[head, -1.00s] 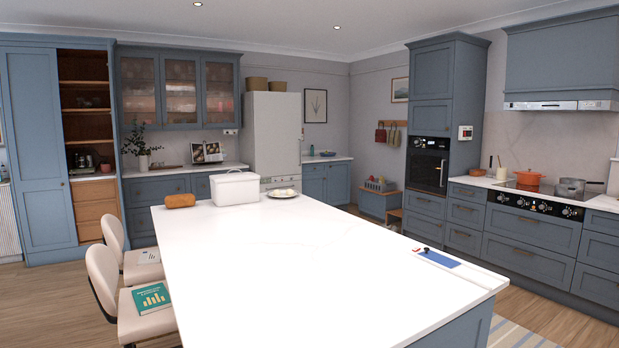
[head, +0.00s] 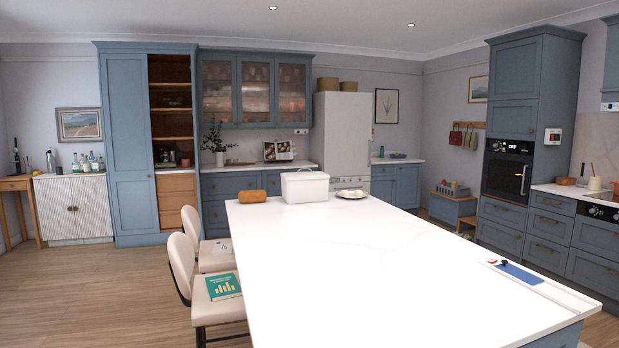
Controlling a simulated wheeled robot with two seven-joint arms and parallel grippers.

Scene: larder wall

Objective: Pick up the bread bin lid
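A white bread bin (head: 304,189) stands at the far end of the white island. Its lid (head: 304,174) appears to be on top, with a small dark handle or mark at the middle of its upper edge. A brown loaf-shaped item (head: 252,196) lies to its left and a plate with food (head: 351,194) lies to its right, both apart from it. Neither of my grippers is in view.
The long white island (head: 380,260) is mostly bare, with a blue item (head: 518,273) near its right edge. Two cream chairs (head: 196,275) stand along its left side, a green book (head: 223,286) on the nearer one. Wooden floor (head: 90,300) at the left is clear.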

